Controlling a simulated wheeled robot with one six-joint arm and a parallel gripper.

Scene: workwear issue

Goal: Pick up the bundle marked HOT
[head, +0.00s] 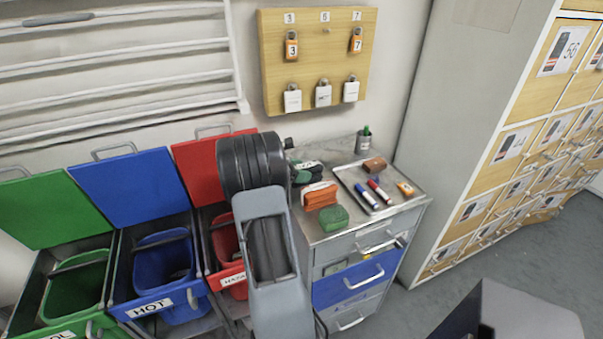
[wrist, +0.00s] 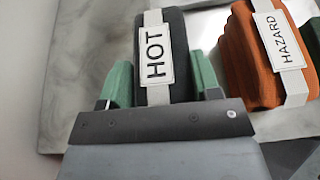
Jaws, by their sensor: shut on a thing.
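The bundle marked HOT (wrist: 179,42) is dark grey or black with a white band and a white label in the wrist view. My gripper (wrist: 160,82) has one green finger on each side of it and is shut on it. In the head view my gripper (head: 304,177) is over the back left of the metal cabinet top, and the dark HOT bundle (head: 311,168) shows only partly beside my arm. I cannot tell whether the bundle touches the surface.
An orange bundle marked HAZARD (wrist: 247,62) lies close to the right. A green bundle (head: 333,217) is in front of it. A tray (head: 388,211) with markers is further right. Open green, blue (head: 128,188) and red bins stand left; the blue one is labelled HOT.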

